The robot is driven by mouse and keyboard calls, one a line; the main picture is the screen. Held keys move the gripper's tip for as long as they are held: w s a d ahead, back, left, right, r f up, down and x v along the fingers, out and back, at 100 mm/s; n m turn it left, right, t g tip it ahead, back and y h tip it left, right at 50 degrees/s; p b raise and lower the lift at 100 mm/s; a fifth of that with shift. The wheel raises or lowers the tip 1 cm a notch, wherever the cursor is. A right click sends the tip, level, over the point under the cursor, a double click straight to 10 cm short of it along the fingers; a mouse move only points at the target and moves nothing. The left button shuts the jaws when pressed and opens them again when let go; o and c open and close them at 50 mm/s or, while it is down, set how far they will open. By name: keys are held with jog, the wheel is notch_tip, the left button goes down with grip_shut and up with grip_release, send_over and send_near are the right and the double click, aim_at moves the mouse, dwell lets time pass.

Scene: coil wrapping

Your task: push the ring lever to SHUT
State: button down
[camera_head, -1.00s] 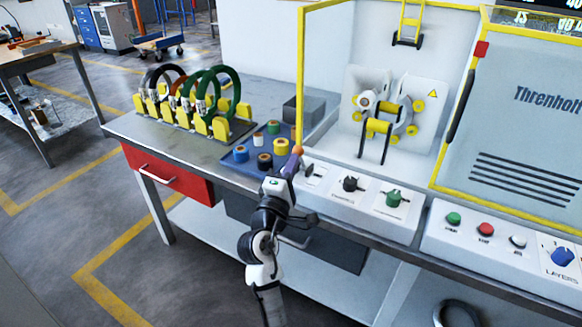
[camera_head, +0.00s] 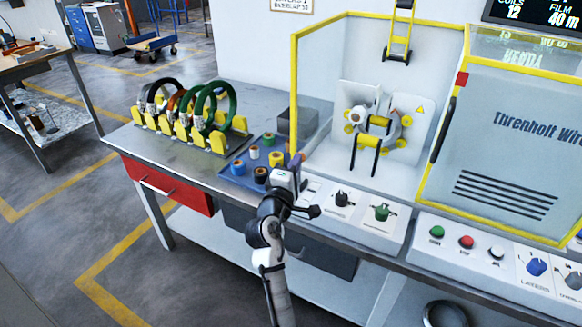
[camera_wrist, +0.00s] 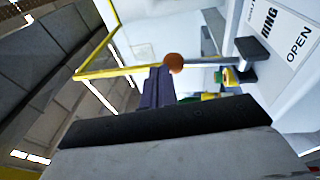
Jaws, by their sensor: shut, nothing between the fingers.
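The ring lever shows in the wrist view as a brown-orange ball (camera_wrist: 175,62) on a thin grey stem, joined to a black pivot (camera_wrist: 247,58). The pivot sits on a white panel marked RING and OPEN. My gripper (camera_head: 295,164) is at the left end of the control panel in the head view, where it hides much of the lever. Its purple fingers are shut with nothing between them. In the wrist view my gripper (camera_wrist: 160,85) is right beside the ball; I cannot tell whether they touch. The SHUT mark is not readable.
A blue tray (camera_head: 235,171) of coloured rolls lies left of my gripper. Two more knobs, black (camera_head: 342,199) and green (camera_head: 382,212), stand to its right. Behind is the wrapping ring (camera_head: 393,128) inside a yellow frame (camera_head: 295,90). A rack of coils stands farther left.

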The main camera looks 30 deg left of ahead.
jog(key=shift+d+x, duration=0.15)
jog(key=shift+x, duration=0.75)
jog(key=shift+d+x, duration=0.1)
jog(key=shift+x, duration=0.8)
jog(key=shift+w, duration=0.15)
